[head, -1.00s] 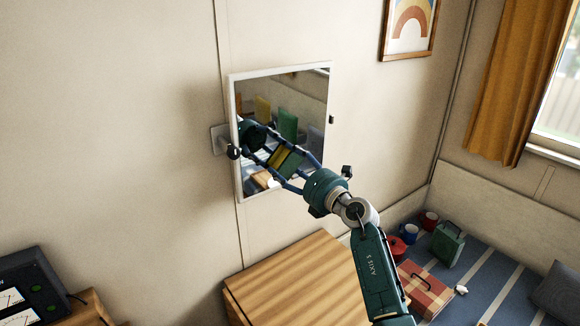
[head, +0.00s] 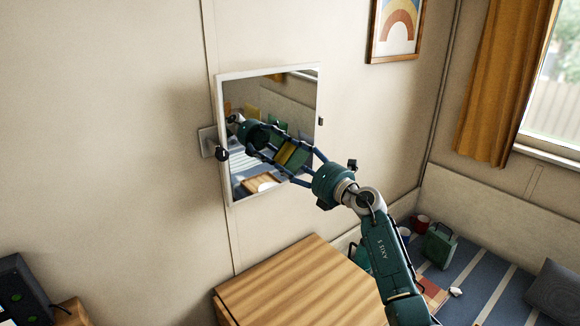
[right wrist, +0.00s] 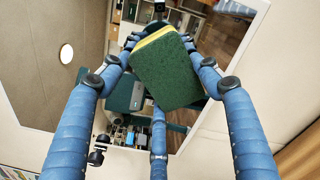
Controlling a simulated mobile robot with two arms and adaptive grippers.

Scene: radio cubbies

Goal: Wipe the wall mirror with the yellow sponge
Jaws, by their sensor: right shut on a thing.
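The wall mirror (head: 298,98) has a pale frame and hangs on the beige wall in the head view. My right gripper (head: 287,151) is in front of its glass, shut on the yellow sponge (head: 288,153). In the right wrist view the sponge (right wrist: 168,72) sits between the blue fingers, its dark green side towards my palm and its yellow side towards the mirror. The sponge is close to the glass, but I cannot tell whether it touches. The mirror reflects my gripper and the room. My left gripper is not in view.
A black knob on a bracket (head: 208,143) is at the mirror's left edge. A wooden-topped cabinet (head: 300,280) stands below. A framed rainbow picture (head: 397,28) hangs to the right. A green case (head: 438,243) and mugs are on the striped surface at the lower right.

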